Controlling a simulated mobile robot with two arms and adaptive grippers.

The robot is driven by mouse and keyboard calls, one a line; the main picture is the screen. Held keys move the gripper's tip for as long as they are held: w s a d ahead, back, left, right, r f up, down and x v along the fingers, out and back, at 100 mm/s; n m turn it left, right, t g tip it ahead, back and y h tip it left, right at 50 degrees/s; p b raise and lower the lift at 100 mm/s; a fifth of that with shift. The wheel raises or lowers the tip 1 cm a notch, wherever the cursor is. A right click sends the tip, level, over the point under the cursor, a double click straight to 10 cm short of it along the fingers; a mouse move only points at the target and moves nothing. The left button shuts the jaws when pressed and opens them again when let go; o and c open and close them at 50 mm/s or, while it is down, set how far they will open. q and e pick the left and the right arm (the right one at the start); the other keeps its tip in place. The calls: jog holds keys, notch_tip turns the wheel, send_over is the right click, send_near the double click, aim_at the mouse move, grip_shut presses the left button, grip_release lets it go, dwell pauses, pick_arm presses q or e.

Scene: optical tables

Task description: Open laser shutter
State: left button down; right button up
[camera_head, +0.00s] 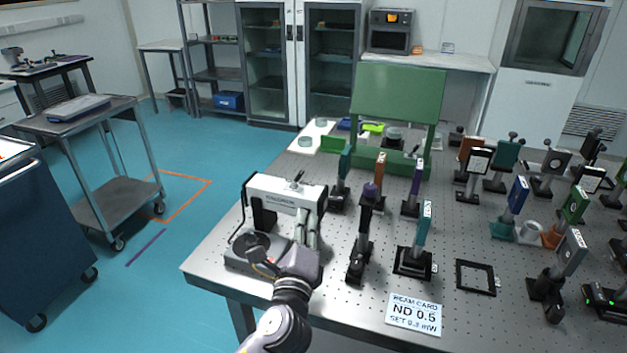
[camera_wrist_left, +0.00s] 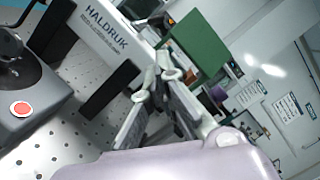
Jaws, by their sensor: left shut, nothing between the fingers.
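The laser (camera_head: 285,190) is a white box with dark lettering on black supports, at the left end of the optical table. It also shows at the upper left of the left wrist view (camera_wrist_left: 97,35), with HALDRUK readable. A small dark lever-like part (camera_head: 297,177) is on its top; I cannot tell whether it is the shutter. My left gripper (camera_head: 308,214) is shut and empty at the laser's front right end. In the left wrist view its fingers (camera_wrist_left: 166,70) are beside the housing; contact is unclear. My right gripper is out of view.
A grey control box (camera_head: 240,262), with a red button (camera_wrist_left: 20,109) in the left wrist view, sits before the laser. Posted optics (camera_head: 360,245) crowd the right side. A green panel (camera_head: 398,100) stands behind. A beam card (camera_head: 413,314) lies near the front edge.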

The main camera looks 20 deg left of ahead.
aim_at(311, 197)
pick_arm(q)
jog(key=x, duration=0.3)
jog(key=p+x, duration=0.1)
jog(key=x, duration=0.4)
jog(key=shift+w+r, duration=0.3)
jog(key=shift+r, duration=0.1)
jog(key=shift+w+a, duration=0.1)
jog(key=shift+w, duration=0.2)
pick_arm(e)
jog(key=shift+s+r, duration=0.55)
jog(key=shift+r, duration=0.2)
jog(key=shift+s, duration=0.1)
